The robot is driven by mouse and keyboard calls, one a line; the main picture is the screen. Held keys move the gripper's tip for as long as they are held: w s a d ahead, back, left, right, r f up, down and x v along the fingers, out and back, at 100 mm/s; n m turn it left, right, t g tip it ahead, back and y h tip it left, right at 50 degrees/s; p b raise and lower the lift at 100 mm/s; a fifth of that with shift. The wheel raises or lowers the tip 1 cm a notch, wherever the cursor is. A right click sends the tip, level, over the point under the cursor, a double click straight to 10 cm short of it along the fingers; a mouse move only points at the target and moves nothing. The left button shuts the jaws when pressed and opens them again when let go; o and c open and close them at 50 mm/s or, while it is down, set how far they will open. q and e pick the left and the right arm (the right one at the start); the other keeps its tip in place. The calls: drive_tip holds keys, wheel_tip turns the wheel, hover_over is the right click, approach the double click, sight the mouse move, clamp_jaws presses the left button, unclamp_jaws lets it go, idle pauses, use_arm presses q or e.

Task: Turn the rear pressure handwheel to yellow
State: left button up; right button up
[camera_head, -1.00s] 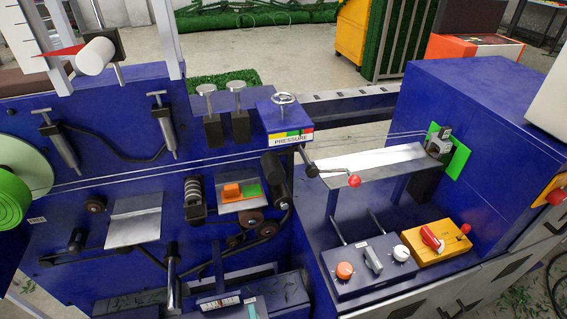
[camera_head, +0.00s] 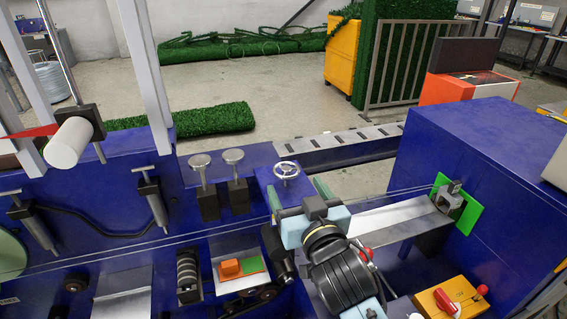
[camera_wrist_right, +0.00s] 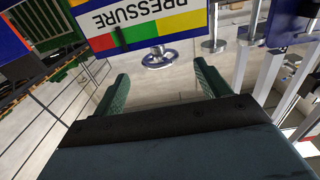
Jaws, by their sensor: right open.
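The silver pressure handwheel (camera_head: 286,170) sits on top of a blue box (camera_head: 265,183) on the machine. My right gripper (camera_head: 297,192) is in front of that box, its green fingers spread wide to either side, with nothing between them. In the right wrist view, the handwheel (camera_wrist_right: 159,57) shows just beyond the open fingers (camera_wrist_right: 162,80), apart from them. The box's label (camera_wrist_right: 135,22) reads PRESSURE upside down there, with red, green and yellow bands. My left gripper is not in view.
Two round-topped silver knobs (camera_head: 200,161) stand left of the handwheel. Two wires (camera_head: 385,196) run across to the clamp on the green plate (camera_head: 470,205). A red-tipped crank (camera_head: 366,254) is close by my right arm. The space above the handwheel is clear.

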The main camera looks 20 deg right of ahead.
sight(283, 163)
drive_tip(key=w, duration=0.8)
drive_tip(key=shift+p, duration=0.4)
drive_tip(key=shift+w+f, duration=0.1)
drive_tip(key=shift+w, duration=0.5)
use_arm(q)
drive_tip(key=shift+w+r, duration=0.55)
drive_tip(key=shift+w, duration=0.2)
use_arm(e)
drive_tip(key=shift+c, duration=0.2)
